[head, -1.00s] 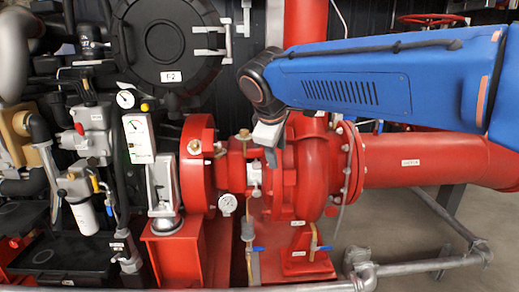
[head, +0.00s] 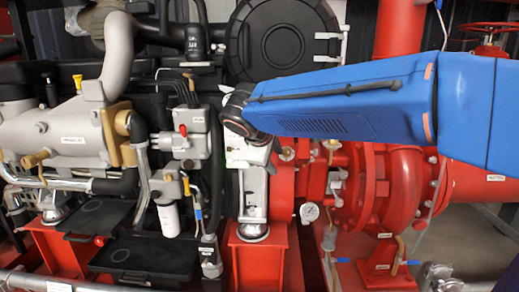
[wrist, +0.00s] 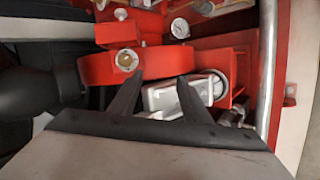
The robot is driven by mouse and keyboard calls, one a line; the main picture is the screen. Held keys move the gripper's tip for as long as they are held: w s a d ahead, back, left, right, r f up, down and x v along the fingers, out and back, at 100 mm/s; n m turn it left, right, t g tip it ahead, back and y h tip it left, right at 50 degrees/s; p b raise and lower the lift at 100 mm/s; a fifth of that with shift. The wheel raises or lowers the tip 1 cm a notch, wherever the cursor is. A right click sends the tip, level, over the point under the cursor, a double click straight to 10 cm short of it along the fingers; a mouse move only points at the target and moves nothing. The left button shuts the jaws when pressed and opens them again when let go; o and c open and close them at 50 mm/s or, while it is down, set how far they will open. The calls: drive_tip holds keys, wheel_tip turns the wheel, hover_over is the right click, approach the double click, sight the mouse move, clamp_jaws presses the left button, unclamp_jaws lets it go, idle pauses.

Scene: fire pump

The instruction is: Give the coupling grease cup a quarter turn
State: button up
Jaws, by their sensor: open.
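A brass cup on a pale round base (wrist: 127,60) sits on the red ring-shaped coupling housing (wrist: 97,70) in the wrist view. It also shows in the head view (head: 287,154), just right of my gripper. A second, similar brass fitting (head: 331,145) sits farther right on the red bearing part; it shows at the top of the wrist view (wrist: 121,14). No label tells the two apart. My gripper (wrist: 160,76) is open and empty. Its left fingertip is just right of and below the nearer cup in the wrist picture. Its fingers are unclear in the head view.
A grey upright bracket (head: 254,195) stands below my gripper on a red pedestal. A round gauge (head: 309,212) hangs right of it. The red pump casing (head: 397,190) is farther right. Engine parts, a white filter (head: 168,218) and black trays crowd the left.

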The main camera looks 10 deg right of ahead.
approach(287, 150)
drive_tip(key=x, duration=0.7)
drive_tip(key=shift+x, duration=0.8)
drive_tip(key=shift+a, duration=0.1)
